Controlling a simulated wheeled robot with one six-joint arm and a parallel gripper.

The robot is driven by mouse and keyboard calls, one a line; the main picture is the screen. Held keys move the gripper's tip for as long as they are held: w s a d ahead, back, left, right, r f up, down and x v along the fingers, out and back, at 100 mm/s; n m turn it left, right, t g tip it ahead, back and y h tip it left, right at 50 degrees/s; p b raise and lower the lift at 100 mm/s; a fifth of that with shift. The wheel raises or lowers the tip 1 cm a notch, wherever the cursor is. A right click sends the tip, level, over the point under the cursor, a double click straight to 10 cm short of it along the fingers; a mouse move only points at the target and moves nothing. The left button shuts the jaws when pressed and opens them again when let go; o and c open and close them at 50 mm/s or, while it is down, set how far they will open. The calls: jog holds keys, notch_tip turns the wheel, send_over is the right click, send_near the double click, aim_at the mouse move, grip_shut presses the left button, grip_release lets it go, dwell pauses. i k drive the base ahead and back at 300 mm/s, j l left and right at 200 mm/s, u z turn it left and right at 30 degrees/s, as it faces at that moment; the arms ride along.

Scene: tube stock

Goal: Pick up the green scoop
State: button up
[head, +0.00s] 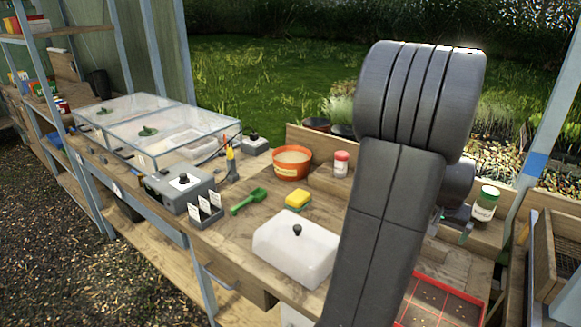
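The green scoop (249,201) lies on the wooden bench near its middle, with its bowl toward the upper right and its handle toward the lower left. Nothing covers it. My gripper (456,222) is partly visible behind my large dark arm, to the right of the scoop and well apart from it. Most of it is hidden, so I cannot see whether its fingers are open or shut. I see nothing held at the scoop.
Near the scoop are a yellow sponge (298,199), a translucent lidded box (296,246), an orange pot (291,163), label cards (205,208) and a grey box (180,188). A clear propagator (150,130) stands left. A red-rimmed tray (440,303) is at lower right.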

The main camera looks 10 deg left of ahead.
aim_at(257, 195)
jog(key=i+j+z, duration=0.1)
jog(key=j, duration=0.6)
jog(key=i+j, duration=0.2)
jog(key=j, duration=0.55)
jog(key=i+j+z, duration=0.15)
jog(key=j, duration=1.3)
jog(key=i+z, duration=0.05)
